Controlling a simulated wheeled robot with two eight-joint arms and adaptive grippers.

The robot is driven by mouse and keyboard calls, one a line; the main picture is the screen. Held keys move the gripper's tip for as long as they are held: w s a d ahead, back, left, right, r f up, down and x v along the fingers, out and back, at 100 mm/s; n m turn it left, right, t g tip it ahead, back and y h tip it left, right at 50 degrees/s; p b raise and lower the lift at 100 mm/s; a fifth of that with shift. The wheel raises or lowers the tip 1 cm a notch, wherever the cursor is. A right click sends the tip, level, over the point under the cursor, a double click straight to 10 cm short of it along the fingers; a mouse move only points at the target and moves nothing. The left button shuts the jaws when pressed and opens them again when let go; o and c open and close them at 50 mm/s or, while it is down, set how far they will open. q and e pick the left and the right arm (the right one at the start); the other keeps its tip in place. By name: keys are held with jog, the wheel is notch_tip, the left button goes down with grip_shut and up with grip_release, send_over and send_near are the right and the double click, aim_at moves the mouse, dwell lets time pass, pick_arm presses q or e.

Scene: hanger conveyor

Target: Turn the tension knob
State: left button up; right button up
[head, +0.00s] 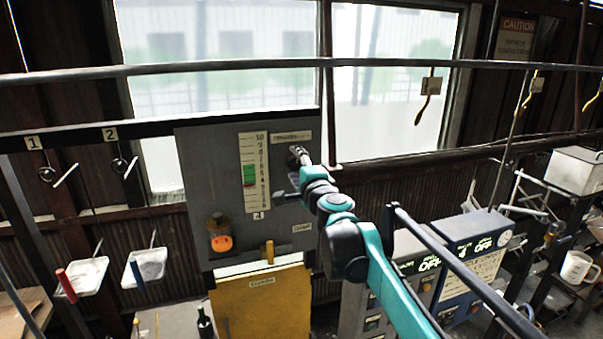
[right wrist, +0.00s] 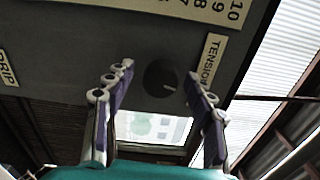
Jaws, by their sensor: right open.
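The tension knob (right wrist: 161,77) is dark and round with a pale pointer mark. It sits on the grey panel (head: 200,170) beside the TENSION label (right wrist: 210,60). My right gripper (right wrist: 159,82) is open, with one finger on each side of the knob in the right wrist view. I cannot tell whether either finger touches it. In the head view my right gripper (head: 299,157) reaches the panel's upper right, just below the label, and mostly hides the knob. My left gripper is not in view.
A numbered scale (head: 255,175) with a green bar is left of my right gripper. An orange-filled jar (head: 220,238) and a yellow board (head: 262,305) are lower down. A long rail (head: 230,68) crosses above the panel.

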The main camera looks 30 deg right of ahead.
jog(key=v, duration=1.1)
jog(key=shift+s, duration=0.25)
jog(key=shift+a, duration=0.1)
jog(key=s+a+f+n+g+y+b, duration=0.2)
jog(key=a+f+n+b, duration=0.4)
jog(key=f, duration=0.6)
jog(key=s+a+f+n+g+y+b, duration=0.1)
jog(key=a+f+n+y+b, duration=0.2)
jog(key=a+f+b, duration=0.7)
jog(key=s+a+f+n+g+y+b, duration=0.2)
jog(key=f+n+b, duration=0.25)
jog(key=f, duration=1.05)
jog(key=s+f+n+g+h+b, duration=0.1)
jog(key=s+f+b, duration=0.3)
jog(key=f, duration=0.6)
jog(key=s+f+n+g+h+b, duration=0.1)
jog(key=s+f+n+b, duration=0.3)
jog(key=f, duration=0.7)
jog(key=s+f+n+g+h+b, duration=0.1)
jog(key=s+f+n+g+b, duration=0.2)
jog(key=f+b, duration=0.4)
notch_tip(320, 180, down, 4)
jog(key=shift+s+a+r+g, duration=0.2)
jog(key=shift+s+a+g, duration=0.1)
jog(key=shift+s, duration=0.15)
jog(key=shift+r, duration=0.1)
